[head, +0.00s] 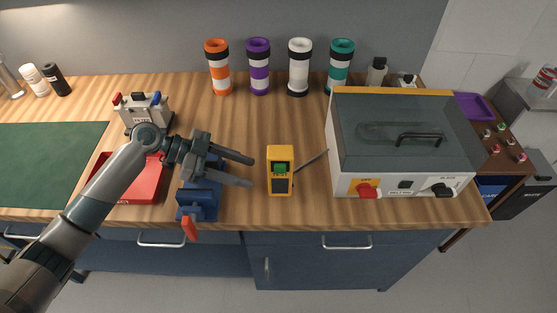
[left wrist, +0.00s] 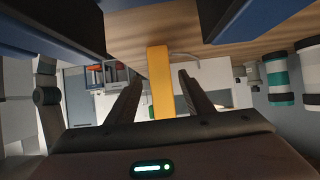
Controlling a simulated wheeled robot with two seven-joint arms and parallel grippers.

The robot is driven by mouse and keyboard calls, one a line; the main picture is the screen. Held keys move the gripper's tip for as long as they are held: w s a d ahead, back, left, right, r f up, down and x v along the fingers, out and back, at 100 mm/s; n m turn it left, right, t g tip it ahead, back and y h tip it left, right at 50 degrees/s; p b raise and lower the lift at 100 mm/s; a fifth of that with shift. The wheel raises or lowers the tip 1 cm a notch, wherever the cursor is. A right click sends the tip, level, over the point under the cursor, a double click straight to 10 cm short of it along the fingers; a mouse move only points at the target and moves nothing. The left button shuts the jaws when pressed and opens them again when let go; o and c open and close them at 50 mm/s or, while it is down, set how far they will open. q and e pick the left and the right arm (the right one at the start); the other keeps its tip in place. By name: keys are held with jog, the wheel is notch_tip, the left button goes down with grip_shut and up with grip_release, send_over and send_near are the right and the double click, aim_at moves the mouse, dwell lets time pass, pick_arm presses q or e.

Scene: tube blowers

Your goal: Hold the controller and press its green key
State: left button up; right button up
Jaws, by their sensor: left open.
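The yellow controller (head: 280,188) stands on the wooden table, right of the table's blue vise. A green patch (head: 280,168) shows on its dark face; I cannot tell whether this is the key or a screen. My left gripper (head: 252,172) is open and empty, its two fingers pointing right toward the controller. The fingertips end just left of it, with a small gap in the head view. In the left wrist view the controller (left wrist: 160,80) appears as a yellow bar between the two open fingers (left wrist: 160,95). My right gripper is not in view.
The blue vise (head: 197,200) with a red handle is below my left gripper. A red tray (head: 150,187) lies left of it. A large lidded box (head: 400,135) stands close on the right. Several coloured tubes (head: 259,68) line the back. The table behind the controller is clear.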

aim_at(276, 182)
pick_arm(q)
jog(key=shift+s+r, duration=0.1)
dwell(0.3)
jog(key=shift+d+f, duration=0.35)
jog(key=shift+d, duration=0.25)
jog(key=x, duration=0.5)
jog(key=shift+b+x, duration=0.6)
jog(key=shift+x, duration=0.35)
jog(key=shift+b+x, duration=0.4)
jog(key=shift+x, duration=0.5)
jog(key=shift+c, duration=0.6)
jog(key=c, duration=0.9)
